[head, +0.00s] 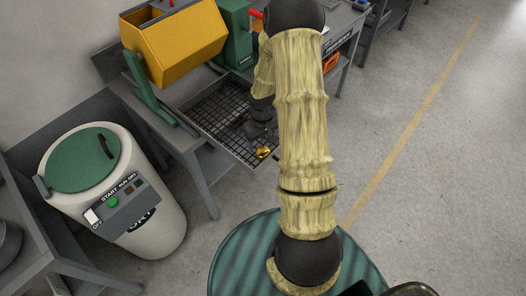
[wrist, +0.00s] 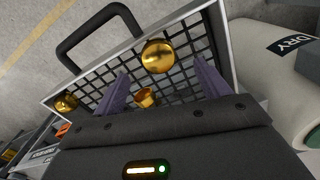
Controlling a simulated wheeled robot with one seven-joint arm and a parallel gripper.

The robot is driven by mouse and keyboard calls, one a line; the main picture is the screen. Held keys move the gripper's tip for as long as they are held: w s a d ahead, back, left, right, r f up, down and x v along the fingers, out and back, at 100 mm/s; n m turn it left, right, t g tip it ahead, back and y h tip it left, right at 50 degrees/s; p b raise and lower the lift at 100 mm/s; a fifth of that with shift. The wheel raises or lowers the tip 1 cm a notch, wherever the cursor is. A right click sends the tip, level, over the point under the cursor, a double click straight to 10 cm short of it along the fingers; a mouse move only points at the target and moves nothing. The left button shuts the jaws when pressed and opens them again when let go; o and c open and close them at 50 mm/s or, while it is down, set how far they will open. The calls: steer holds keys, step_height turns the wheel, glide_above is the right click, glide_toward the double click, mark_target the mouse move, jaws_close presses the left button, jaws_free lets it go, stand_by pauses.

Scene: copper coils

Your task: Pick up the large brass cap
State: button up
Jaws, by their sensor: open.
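The large brass cap (wrist: 158,56) looks like the biggest of the shiny gold pieces in the wrist view. It is on the wire-mesh tray (wrist: 226,40), close to the far rim, beyond my fingertips. My gripper (wrist: 163,84) is open over the tray, one purple-grey finger on each side, with nothing held. A smaller brass cup (wrist: 145,97) shows between the fingers, nearer to the palm. Another brass piece (wrist: 66,103) is near the left corner of the tray. In the head view, brass (head: 263,152) shows by the tray's front corner, beside my dark gripper (head: 259,134); the rest is hidden.
The tray has a raised metal rim and a black handle (wrist: 98,33). A yellow tumbler (head: 180,42) on a green stand is behind the tray. A cream drum dryer with a green lid (head: 82,158) stands at left. The floor at right is clear.

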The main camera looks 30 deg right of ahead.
mark_target(263, 151)
steer(key=shift+d+f+p, duration=0.15)
steer(key=shift+f+p, duration=0.9)
steer(key=shift+f, duration=1.55)
steer(key=c, duration=1.1)
